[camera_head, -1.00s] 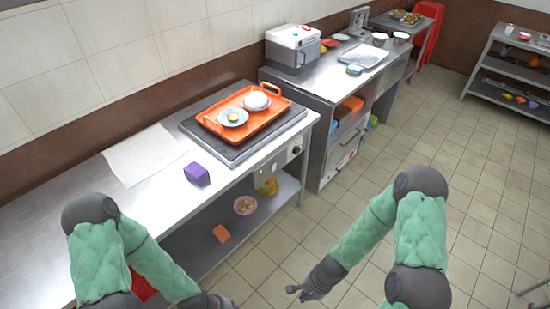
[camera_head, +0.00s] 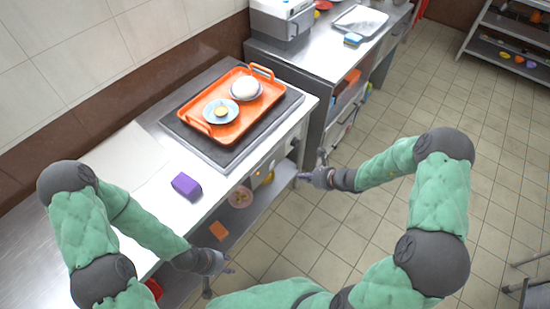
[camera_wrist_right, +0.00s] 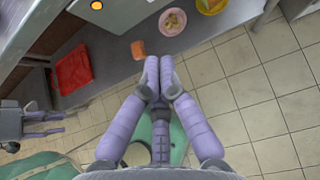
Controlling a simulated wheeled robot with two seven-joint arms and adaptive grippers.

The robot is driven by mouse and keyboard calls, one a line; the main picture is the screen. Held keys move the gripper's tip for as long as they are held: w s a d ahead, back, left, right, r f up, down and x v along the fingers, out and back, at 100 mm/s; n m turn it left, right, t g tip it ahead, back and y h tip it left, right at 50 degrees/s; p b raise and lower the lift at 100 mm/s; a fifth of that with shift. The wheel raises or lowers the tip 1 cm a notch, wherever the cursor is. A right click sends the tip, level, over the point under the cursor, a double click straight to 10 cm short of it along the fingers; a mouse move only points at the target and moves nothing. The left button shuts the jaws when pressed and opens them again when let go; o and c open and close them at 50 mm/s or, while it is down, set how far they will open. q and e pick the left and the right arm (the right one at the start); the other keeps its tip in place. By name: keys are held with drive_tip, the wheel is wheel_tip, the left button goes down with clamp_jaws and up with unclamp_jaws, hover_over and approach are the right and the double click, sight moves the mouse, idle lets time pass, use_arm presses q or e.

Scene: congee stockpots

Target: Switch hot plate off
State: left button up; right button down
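The hot plate (camera_head: 206,150) is a dark slab at the counter's right end, mostly covered by an orange tray. Its steel front panel has a small dark control (camera_head: 293,142) near the right end and a lit orange light (camera_head: 257,173). The light also shows at the top of the right wrist view (camera_wrist_right: 97,5). My right gripper (camera_head: 303,176) is in front of and below the panel, apart from it; its fingertips meet with nothing between them in the wrist view (camera_wrist_right: 159,62). My left gripper (camera_head: 229,264) is empty at the counter's front, its fingers slightly apart.
The orange tray (camera_head: 268,111) holds a plate with food and a bowl with a white heap. A purple block (camera_head: 186,186) lies on the counter. The lower shelf (camera_head: 262,203) holds dishes and an orange block (camera_head: 219,230). Another steel counter stands right of a narrow gap. The tiled floor in front is clear.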

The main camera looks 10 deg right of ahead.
drive_tip(key=shift+w+d+r, duration=0.15)
drive_tip(key=shift+w+r, duration=0.05)
drive_tip(key=shift+w, duration=0.05)
drive_tip(key=b, duration=0.4)
approach(272, 167)
drive_tip(key=shift+x, duration=2.55)
